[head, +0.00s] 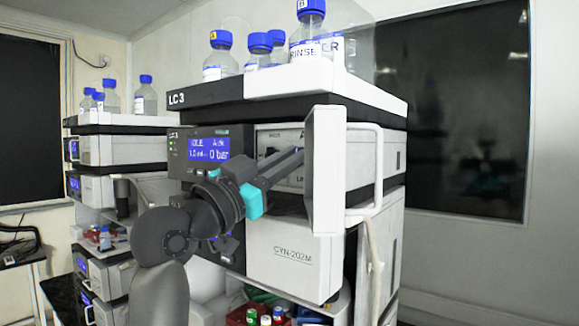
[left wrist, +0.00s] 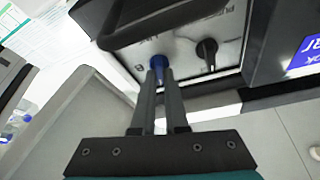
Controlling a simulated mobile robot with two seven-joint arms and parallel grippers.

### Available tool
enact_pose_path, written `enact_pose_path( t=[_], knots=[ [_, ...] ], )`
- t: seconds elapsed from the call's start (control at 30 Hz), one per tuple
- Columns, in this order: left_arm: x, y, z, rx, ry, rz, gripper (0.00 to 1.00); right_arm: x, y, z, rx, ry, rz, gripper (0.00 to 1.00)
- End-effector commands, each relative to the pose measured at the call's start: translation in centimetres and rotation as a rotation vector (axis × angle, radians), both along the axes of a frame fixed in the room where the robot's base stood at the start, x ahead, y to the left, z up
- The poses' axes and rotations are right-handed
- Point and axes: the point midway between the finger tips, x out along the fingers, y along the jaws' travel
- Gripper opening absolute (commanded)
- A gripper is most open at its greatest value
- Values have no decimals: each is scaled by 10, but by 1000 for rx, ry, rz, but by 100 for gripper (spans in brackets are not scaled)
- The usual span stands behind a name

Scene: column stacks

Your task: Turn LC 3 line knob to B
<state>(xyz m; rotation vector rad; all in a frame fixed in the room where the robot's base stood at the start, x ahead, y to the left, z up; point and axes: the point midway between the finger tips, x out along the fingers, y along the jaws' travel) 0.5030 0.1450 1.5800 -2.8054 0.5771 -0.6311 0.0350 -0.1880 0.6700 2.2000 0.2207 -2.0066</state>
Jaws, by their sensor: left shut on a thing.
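The LC 3 stack (head: 292,260) stands at the middle of the head view, with its name on the dark top edge. My left gripper (head: 299,154) reaches in from the left to the recessed knob panel behind the open door. In the left wrist view, the gripper (left wrist: 160,80) is shut on a blue knob (left wrist: 158,61), which appears to be the line knob. Its fingers hide part of it, and I cannot read its setting. A black knob (left wrist: 207,48) is beside it on the pale panel (left wrist: 180,45). In the head view the fingers and door hide the blue knob.
The white door (head: 325,170) stands open just right of my gripper. The lit blue display (head: 209,149) reads IDLE. Blue-capped bottles (head: 221,60) stand on top. Another stack (head: 122,150) is at the left. A red tray (head: 240,316) with small vials is below.

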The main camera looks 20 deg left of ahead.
Motion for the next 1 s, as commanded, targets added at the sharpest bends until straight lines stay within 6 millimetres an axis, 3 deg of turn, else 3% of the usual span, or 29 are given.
enact_pose_path(
  t=[0.47, 1.0],
  knots=[
    [1, 2, 0, 394, -137, 4, 0, 0, 0, -12, 0, 0, 0, 50],
    [0, 1, 3, 866, -310, -2, 0, 0, 0, 17, 0, 0, 0, 50]
  ],
)
